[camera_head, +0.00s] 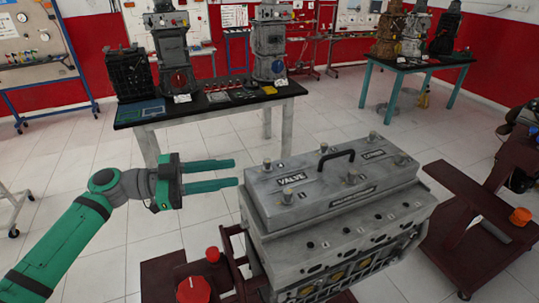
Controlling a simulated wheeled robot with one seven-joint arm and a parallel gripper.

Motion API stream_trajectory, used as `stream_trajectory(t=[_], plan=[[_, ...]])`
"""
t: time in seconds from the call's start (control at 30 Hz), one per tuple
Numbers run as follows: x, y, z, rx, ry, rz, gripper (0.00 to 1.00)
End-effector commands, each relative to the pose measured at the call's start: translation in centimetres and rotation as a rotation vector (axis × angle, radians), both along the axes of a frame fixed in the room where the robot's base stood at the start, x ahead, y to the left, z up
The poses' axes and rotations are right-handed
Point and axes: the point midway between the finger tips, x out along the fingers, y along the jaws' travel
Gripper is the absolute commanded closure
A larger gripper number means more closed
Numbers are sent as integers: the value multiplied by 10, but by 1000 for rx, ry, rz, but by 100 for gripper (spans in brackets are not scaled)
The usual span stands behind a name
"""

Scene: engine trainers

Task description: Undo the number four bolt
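A grey engine (340,235) stands at the centre right with a grey valve cover (325,203) on top. Number marks are too small to read, so I cannot tell which bolt is number four. My gripper (236,172) is open and empty, its two green fingers apart and pointing right, left of the cover's left end.
A dark red stand holds the engine, with red knobs (212,254) at lower left. Another dark red stand (470,225) with an orange cap (521,216) is at right. A black-topped table (215,108) with engine parts stands behind. White tiled floor is clear between them.

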Motion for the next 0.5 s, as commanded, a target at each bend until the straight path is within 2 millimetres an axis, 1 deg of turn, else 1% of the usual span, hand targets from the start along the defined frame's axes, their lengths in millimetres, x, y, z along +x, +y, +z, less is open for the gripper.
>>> stream_trajectory(t=[0.03,0.1,0.27,0.37,0.5], plan=[[2,1,3,-22,61,-7,66],[3,0,7,-48,130,-19,66],[6,-6,11,-72,195,-35,66],[8,-17,11,-73,197,-39,66],[12,-40,11,-72,196,-43,66]])
